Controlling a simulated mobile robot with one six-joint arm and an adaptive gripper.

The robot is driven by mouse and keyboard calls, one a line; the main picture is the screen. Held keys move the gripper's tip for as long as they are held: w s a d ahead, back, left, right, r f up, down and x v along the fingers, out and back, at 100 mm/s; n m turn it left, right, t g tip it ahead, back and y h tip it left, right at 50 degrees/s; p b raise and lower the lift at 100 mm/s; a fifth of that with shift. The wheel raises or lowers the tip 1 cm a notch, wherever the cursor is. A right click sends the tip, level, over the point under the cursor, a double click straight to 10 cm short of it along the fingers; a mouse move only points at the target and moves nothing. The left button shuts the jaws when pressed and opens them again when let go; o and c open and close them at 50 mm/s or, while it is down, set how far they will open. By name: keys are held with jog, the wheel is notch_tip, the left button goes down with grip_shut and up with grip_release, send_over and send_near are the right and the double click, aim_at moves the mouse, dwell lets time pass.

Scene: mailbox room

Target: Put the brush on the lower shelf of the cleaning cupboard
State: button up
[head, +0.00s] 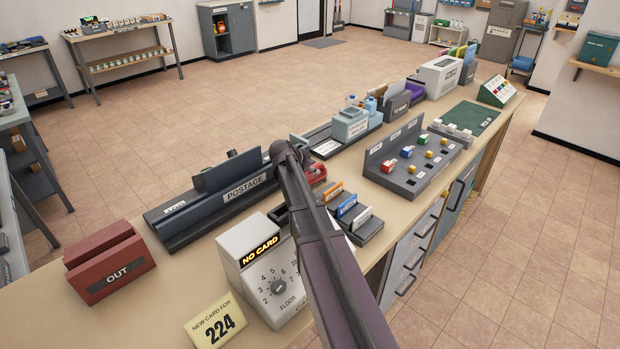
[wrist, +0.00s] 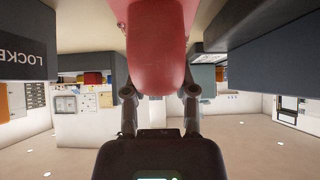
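In the wrist view, which looks upside down, a smooth red thing (wrist: 157,50) with a rounded end fills the top centre. The fingers of my gripper (wrist: 160,95) stand wide apart, one on each side of its end. I cannot tell whether they press on it. In the head view my arm hides the gripper; part of a red thing (head: 319,172) shows just right of the arm's end, over the counter. No bristles show, so I cannot tell whether it is the brush. A grey open-fronted cupboard (head: 209,36) stands at the back wall; I cannot read its label.
The long counter (head: 150,300) carries a POSTAGE unit (head: 245,187), a red OUT tray (head: 108,265), a floor-dial box (head: 250,245), card holders (head: 368,230) and a key panel (head: 415,180). Shelving (head: 125,58) stands at the back left. The tiled floor (head: 200,125) beyond the counter is clear.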

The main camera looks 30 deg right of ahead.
grip_shut()
jog(key=shift+r, duration=0.1)
notch_tip(320, 180, up, 10)
jog(key=p, duration=1)
dwell(0.4)
dwell(0.3)
